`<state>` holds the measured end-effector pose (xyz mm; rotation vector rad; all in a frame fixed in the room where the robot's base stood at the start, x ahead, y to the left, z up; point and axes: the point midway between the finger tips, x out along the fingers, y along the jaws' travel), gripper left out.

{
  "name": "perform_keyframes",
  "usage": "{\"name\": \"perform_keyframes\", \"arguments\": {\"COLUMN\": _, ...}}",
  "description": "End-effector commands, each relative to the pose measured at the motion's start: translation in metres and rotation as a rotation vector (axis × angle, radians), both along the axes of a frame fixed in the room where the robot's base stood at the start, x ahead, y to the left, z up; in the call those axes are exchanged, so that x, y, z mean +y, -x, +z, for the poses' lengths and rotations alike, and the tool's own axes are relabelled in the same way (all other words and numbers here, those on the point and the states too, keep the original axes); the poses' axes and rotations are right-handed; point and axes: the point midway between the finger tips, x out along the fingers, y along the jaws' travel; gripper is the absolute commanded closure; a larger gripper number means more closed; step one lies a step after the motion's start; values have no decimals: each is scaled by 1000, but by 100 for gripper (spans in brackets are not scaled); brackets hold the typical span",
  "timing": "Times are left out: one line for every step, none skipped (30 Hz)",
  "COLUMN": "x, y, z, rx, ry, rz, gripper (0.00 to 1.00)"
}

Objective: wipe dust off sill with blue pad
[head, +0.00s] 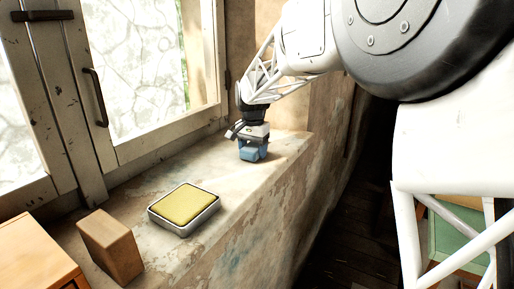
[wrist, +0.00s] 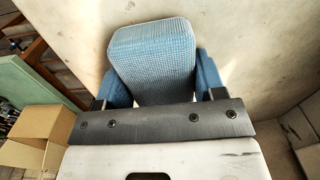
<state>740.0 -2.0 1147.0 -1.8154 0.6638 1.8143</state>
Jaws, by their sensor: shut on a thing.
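A blue pad (head: 249,153) is held between the fingers of my gripper (head: 253,140) at the far part of the stone sill (head: 232,175). In the wrist view the pad (wrist: 155,58) is a textured blue block, and the gripper (wrist: 155,85) has a blue finger on each side of it. The pad is down at or very near the sill surface; I cannot tell if it touches. The sill looks worn and stained, and I cannot tell dust apart from these marks.
A yellow pad in a grey metal tray (head: 184,226) sits on the near sill. A brown block (head: 110,246) and a wooden box (head: 36,257) stand at the near left. The window (head: 150,75) with its handle borders the sill's left. The right edge drops to a dark floor.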

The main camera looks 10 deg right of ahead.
Motion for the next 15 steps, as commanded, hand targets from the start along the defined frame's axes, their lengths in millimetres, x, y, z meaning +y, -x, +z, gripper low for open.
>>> {"name": "perform_keyframes", "arguments": {"x": 4, "y": 4, "z": -3, "rx": 1, "ry": 0, "rz": 2, "gripper": 75}}
{"name": "perform_keyframes", "arguments": {"x": 6, "y": 6, "z": -5, "rx": 2, "ry": -1, "rz": 2, "gripper": 75}}
{"name": "perform_keyframes", "arguments": {"x": 9, "y": 8, "z": 0, "rx": 0, "ry": 0, "rz": 3, "gripper": 75}}
{"name": "perform_keyframes", "arguments": {"x": 11, "y": 10, "z": 3, "rx": 0, "ry": 0, "rz": 3, "gripper": 75}}
{"name": "perform_keyframes", "arguments": {"x": 12, "y": 12, "z": 3, "rx": 1, "ry": 0, "rz": 3, "gripper": 75}}
{"name": "perform_keyframes", "arguments": {"x": 13, "y": 13, "z": 4, "rx": 0, "ry": 0, "rz": 2, "gripper": 75}}
{"name": "perform_keyframes", "arguments": {"x": 13, "y": 13, "z": 5, "rx": 1, "ry": 0, "rz": 1, "gripper": 75}}
{"name": "perform_keyframes", "arguments": {"x": 13, "y": 12, "z": 10, "rx": -1, "ry": 0, "rz": 1, "gripper": 75}}
{"name": "perform_keyframes", "arguments": {"x": 12, "y": 12, "z": 16, "rx": 0, "ry": 0, "rz": 1, "gripper": 75}}
{"name": "perform_keyframes", "arguments": {"x": 12, "y": 12, "z": 18, "rx": 0, "ry": 0, "rz": 1, "gripper": 75}}
{"name": "perform_keyframes", "arguments": {"x": 12, "y": 12, "z": 20, "rx": 0, "ry": 0, "rz": 1, "gripper": 75}}
{"name": "perform_keyframes", "arguments": {"x": 12, "y": 12, "z": 24, "rx": 0, "ry": 0, "rz": 1, "gripper": 75}}
{"name": "perform_keyframes", "arguments": {"x": 12, "y": 12, "z": 27, "rx": 0, "ry": 0, "rz": 1, "gripper": 75}}
{"name": "perform_keyframes", "arguments": {"x": 12, "y": 13, "z": 30, "rx": 0, "ry": 0, "rz": 1, "gripper": 75}}
{"name": "perform_keyframes", "arguments": {"x": 12, "y": 12, "z": 34, "rx": 0, "ry": 0, "rz": 1, "gripper": 75}}
